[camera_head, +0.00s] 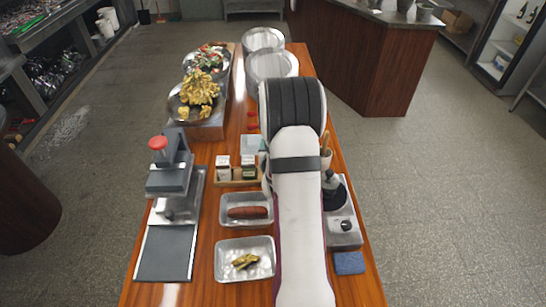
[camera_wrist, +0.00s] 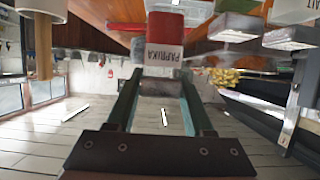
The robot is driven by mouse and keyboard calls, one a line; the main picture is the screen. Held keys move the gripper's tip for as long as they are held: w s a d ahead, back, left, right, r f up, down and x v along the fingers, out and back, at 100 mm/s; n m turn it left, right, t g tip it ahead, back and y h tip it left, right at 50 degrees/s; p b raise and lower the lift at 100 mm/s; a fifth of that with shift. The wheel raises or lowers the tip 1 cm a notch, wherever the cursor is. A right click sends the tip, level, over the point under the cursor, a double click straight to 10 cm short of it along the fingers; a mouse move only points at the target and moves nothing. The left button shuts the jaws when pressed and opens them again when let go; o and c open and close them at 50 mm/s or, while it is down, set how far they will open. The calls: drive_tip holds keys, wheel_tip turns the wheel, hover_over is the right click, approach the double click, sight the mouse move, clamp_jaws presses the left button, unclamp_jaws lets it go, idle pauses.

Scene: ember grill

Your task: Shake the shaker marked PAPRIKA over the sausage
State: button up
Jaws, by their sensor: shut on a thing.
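The red shaker marked PAPRIKA (camera_wrist: 165,38) is between the fingers of my gripper (camera_wrist: 163,76) in the wrist view, its label facing the camera. My gripper is shut on it. In the head view my arm hides the gripper and the shaker. The sausage (camera_head: 247,212), reddish brown, lies in a small metal tray (camera_head: 226,221) left of my arm. How far the shaker is from the sausage cannot be told.
A wooden rack (camera_head: 236,184) with light shakers stands behind the sausage tray. A front tray (camera_head: 228,274) holds a golden piece. A grey press (camera_head: 168,182) stands left, a small burner (camera_head: 344,228) right, a blue sponge (camera_head: 349,263) in front of it.

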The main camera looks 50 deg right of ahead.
wheel_tip(320, 180, up, 2)
drive_tip(key=shift+r, duration=0.4)
drive_tip(key=shift+w+a+m+t+y, duration=0.15)
drive_tip(key=shift+m+t+y, duration=0.25)
drive_tip(key=shift+m, duration=0.4)
drive_tip(key=a+f+m+t+y, duration=0.1)
drive_tip(key=a+m+t+y, duration=0.2)
drive_tip(key=a+m+t, duration=0.15)
drive_tip(key=m+t+y, duration=0.5)
drive_tip(key=y, duration=0.2)
hover_over(244, 211)
drive_tip(key=shift+g, duration=0.25)
drive_tip(key=shift+f, duration=3.15)
